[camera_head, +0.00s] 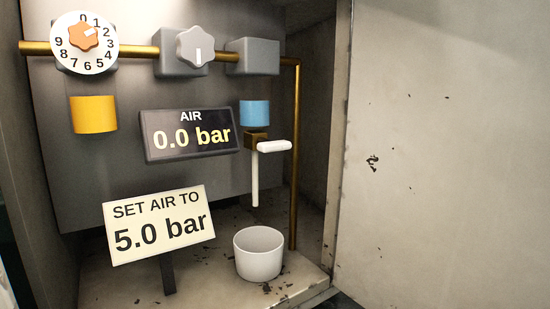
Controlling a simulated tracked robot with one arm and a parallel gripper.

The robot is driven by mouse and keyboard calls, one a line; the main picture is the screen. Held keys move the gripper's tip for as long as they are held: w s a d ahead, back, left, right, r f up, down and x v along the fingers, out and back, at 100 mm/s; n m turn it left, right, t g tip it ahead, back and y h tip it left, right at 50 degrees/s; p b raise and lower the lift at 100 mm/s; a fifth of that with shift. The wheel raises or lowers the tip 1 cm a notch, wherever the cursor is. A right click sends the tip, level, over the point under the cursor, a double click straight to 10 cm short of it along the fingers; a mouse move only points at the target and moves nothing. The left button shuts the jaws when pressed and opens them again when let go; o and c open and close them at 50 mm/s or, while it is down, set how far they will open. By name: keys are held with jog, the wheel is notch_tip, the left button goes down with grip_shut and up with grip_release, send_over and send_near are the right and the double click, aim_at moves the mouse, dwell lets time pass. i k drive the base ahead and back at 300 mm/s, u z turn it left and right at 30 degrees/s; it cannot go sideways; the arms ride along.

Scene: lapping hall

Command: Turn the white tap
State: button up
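The white tap (274,146) is a short white lever on a brass valve body (256,142) below a light blue cylinder (255,113). The lever points sideways to the right. A thin white tube (255,180) hangs straight down from the valve. A white cup (258,254) stands on the cabinet floor below the tube, its opening upward. No water shows at the tube's end. My gripper is not in view, and nothing covers the tap.
An orange knob on a numbered dial (83,41) and a light grey knob (196,47) sit along a brass pipe (297,160). A display (190,133) reads AIR 0.0 bar. A sign (158,225) reads SET AIR TO 5.0 bar. A cabinet wall (440,150) stands right.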

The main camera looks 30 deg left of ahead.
aim_at(265, 146)
jog(key=i, duration=1.05)
jog(key=u, duration=0.05)
